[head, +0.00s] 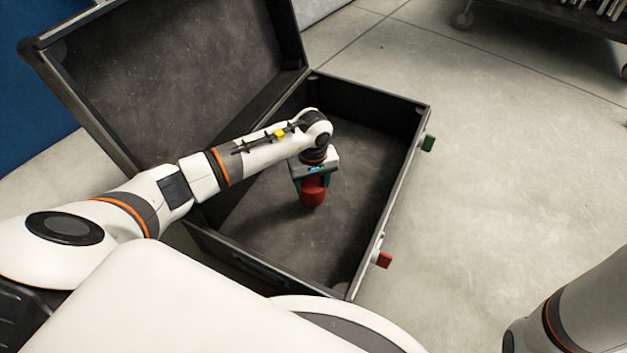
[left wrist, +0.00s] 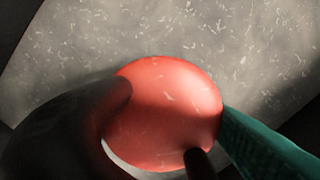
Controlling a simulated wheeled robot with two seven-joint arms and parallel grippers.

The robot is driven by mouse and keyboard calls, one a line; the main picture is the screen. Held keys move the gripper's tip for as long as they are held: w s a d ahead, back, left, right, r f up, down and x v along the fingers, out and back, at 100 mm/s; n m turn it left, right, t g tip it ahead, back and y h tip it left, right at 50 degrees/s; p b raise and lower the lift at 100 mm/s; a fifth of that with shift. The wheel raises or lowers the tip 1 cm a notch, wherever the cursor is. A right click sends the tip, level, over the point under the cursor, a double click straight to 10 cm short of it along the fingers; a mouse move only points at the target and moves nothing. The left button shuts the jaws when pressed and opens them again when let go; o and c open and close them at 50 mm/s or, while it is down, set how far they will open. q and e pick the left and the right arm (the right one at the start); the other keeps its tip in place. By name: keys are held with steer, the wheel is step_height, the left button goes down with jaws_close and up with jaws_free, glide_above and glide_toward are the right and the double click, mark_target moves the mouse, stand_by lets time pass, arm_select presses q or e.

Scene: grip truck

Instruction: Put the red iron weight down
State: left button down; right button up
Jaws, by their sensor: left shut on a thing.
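The red iron weight (head: 313,193) is a rounded red piece inside the open black case (head: 372,92), near the middle of its floor. My left gripper (head: 314,184) reaches down over it from above and is shut on it. In the left wrist view the weight's red round top (left wrist: 165,112) fills the middle, with a dark finger on its left and a green part on its right. I cannot tell whether the weight's underside touches the case floor. My right gripper is not in view; only part of my right arm shows at the lower right.
The case lid stands open at the upper left. The case walls surround the weight, with a red latch (head: 384,260) and a green latch (head: 428,143) on the right wall. The case floor around the weight is bare. A dark wheeled cart (head: 540,22) stands at the top right.

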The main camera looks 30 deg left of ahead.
mark_target(314, 190)
arm_select(q)
steer(key=shift+w+f+b, duration=0.1)
steer(key=shift+f+b, duration=1.35)
steer(key=shift+f, duration=0.5)
steer(key=shift+r, duration=0.1)
steer(key=shift+c, duration=1.9)
jaws_free()
steer(key=shift+f, duration=0.2)
step_height(314, 190, up, 12)
steer(key=p, duration=0.8)
steer(key=shift+r, duration=0.15)
